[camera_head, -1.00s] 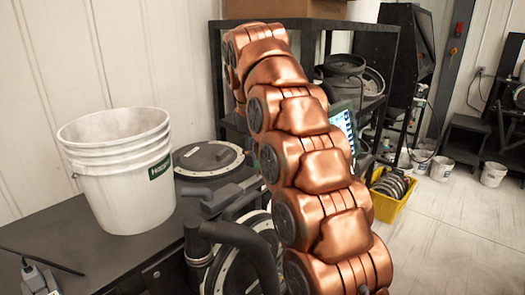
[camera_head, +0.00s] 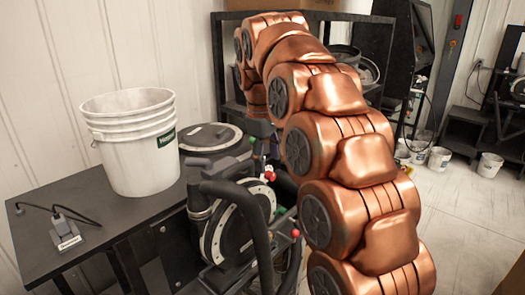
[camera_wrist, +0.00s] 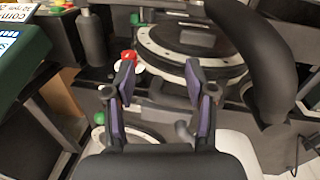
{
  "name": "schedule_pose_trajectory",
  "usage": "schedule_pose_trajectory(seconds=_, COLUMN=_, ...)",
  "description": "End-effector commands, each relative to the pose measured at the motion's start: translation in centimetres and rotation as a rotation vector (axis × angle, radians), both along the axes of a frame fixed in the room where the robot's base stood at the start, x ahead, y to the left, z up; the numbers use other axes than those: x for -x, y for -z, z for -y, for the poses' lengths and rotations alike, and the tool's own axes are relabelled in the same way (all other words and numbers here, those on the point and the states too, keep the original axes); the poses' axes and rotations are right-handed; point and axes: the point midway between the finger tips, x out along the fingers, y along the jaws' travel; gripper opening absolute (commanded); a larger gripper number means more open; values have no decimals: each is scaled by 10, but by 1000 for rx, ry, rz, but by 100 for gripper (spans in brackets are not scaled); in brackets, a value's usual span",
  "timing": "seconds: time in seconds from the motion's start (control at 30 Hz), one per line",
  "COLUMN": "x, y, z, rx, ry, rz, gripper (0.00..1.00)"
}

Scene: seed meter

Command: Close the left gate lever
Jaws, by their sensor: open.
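The seed meter machine has a black round housing with a pale bolted ring (camera_head: 238,225), also seen in the wrist view (camera_wrist: 190,42). Small levers with coloured knobs sit beside it: a red knob (camera_head: 270,176), a lower red knob (camera_head: 295,233) and a green knob (camera_head: 280,210). I cannot tell which is the left gate lever. In the wrist view my gripper (camera_wrist: 160,75) is open and empty, its fingers over the machine. A red knob (camera_wrist: 129,57) shows right by the left fingertip; contact is unclear. A green knob (camera_wrist: 99,118) is left of that finger.
A white bucket (camera_head: 132,150) stands on the dark table (camera_head: 95,210) left of the machine. A thick black curved tube (camera_head: 250,215) passes in front of the housing, and also shows in the wrist view (camera_wrist: 250,50). Shelving stands behind my arm. Open floor (camera_head: 465,225) lies right.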

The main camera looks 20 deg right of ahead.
Motion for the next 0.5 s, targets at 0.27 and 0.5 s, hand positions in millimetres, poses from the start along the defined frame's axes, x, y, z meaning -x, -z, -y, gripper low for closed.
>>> schedule_pose_trajectory(seconds=0.27, x=28, y=11, z=4, rx=-11, ry=50, rz=-15, gripper=55)
schedule_pose_trajectory(seconds=0.5, x=53, y=23, z=5, rx=-21, ry=93, rz=-32, gripper=55)
